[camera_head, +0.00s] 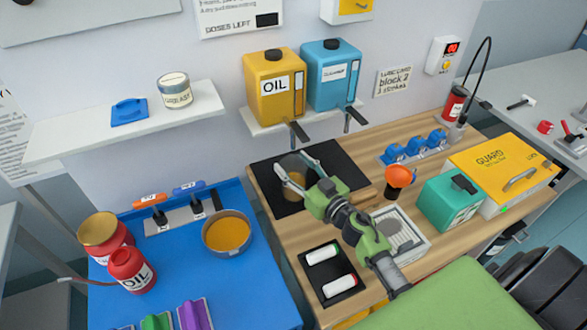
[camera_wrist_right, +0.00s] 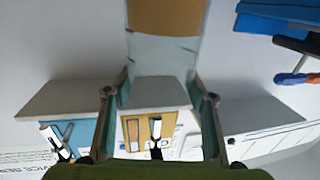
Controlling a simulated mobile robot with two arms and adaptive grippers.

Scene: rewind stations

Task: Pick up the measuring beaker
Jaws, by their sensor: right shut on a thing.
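The measuring beaker (camera_head: 293,184) is clear, with amber liquid low inside. It is over the black mat (camera_head: 338,160) on the wooden worktop; I cannot tell whether its base touches the mat. My right gripper (camera_head: 301,166) reaches it from the right and is shut on it, one finger on each side. In the right wrist view the beaker's clear wall (camera_wrist_right: 160,60) shows between the two fingers (camera_wrist_right: 160,98). My left gripper is not in view.
Yellow (camera_head: 273,88) and blue (camera_head: 331,75) canisters with taps stand on a shelf behind the mat. An orange funnel (camera_head: 399,177) and a black tray (camera_head: 328,273) are near my right arm. A pan (camera_head: 228,233) of amber liquid sits on the blue bench left.

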